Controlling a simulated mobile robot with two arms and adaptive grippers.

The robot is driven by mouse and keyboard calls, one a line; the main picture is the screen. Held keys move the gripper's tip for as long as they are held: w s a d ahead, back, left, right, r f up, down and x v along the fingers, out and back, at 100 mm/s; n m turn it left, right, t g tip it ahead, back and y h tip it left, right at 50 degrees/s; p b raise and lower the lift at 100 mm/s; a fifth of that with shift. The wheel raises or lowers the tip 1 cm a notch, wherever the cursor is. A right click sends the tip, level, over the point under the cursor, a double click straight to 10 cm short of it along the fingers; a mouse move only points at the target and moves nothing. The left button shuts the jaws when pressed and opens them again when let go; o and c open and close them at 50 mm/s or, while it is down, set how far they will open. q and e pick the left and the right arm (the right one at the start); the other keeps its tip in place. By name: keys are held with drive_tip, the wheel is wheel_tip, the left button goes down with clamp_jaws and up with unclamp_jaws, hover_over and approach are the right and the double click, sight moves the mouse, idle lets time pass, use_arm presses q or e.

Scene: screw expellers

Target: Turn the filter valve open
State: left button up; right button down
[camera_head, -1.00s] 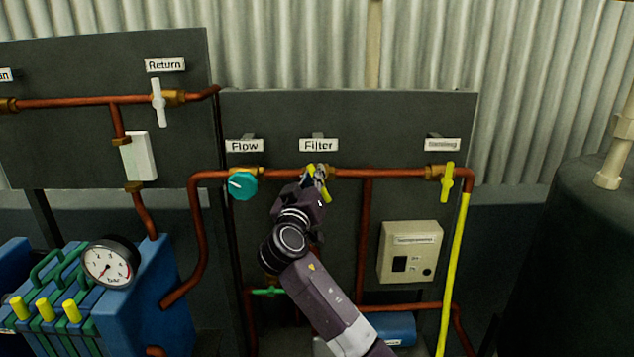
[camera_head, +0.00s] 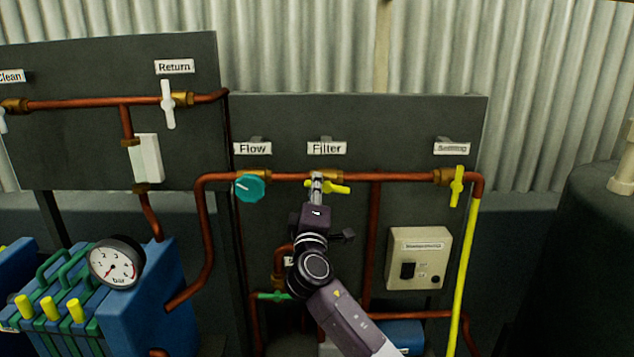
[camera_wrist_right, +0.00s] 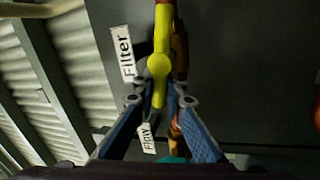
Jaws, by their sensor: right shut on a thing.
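The yellow filter valve handle (camera_head: 340,188) sits on the copper pipe under the white "Filter" label (camera_head: 326,148). It lies nearly along the pipe, with its right end showing past my gripper. My right gripper (camera_head: 317,181) is at the handle's left part and hides it in the head view. In the right wrist view the yellow handle (camera_wrist_right: 161,65) runs lengthwise along the pipe. Its near end lies between the two blue-padded fingers of my gripper (camera_wrist_right: 161,99), which are shut on it. My left gripper is not in view.
A teal flow knob (camera_head: 250,187) is close to the left of my gripper. Another yellow handle (camera_head: 457,186) stands upright at the pipe's right end. A beige box (camera_head: 418,258) is below right. A pressure gauge (camera_head: 116,263) is at lower left.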

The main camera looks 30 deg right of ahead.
drive_tip(key=shift+f+n+t+y+p, duration=0.15)
drive_tip(key=shift+f+n+y+p, duration=0.05)
drive_tip(key=shift+n, duration=0.55)
drive_tip(key=shift+f+n+t+y+p, duration=0.15)
drive_tip(key=shift+n+y, duration=0.05)
drive_tip(key=shift+n, duration=0.55)
drive_tip(key=shift+a, duration=0.1)
drive_tip(key=c, duration=2)
unclamp_jaws()
drive_tip(key=shift+o, duration=0.2)
drive_tip(key=v, duration=1.2)
drive_tip(key=shift+f, duration=0.15)
